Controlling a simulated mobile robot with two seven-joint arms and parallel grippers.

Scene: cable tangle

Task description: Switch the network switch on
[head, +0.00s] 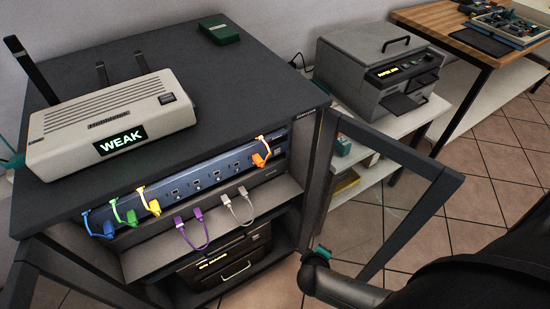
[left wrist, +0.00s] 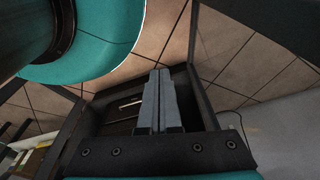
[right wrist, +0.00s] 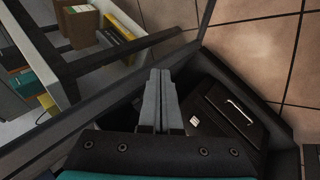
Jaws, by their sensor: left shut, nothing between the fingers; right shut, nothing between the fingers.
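The network switch (head: 205,172) is a blue panel with a row of ports, near the top of the dark rack cabinet (head: 270,75). Blue, green and yellow cables (head: 130,213) plug in at its left and an orange cable (head: 261,152) at its right. I cannot make out its power button. My left gripper (left wrist: 160,72) shows shut and empty in the left wrist view, above a dark box with a handle. My right gripper (right wrist: 160,72) shows shut and empty in the right wrist view, near the door frame. Neither gripper's fingertips show clearly in the head view.
A beige router (head: 110,115) reading "WEAK" and a green box (head: 219,31) sit on the cabinet. The open glass door (head: 385,195) juts out at right. A grey printer (head: 378,70) stands beyond.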

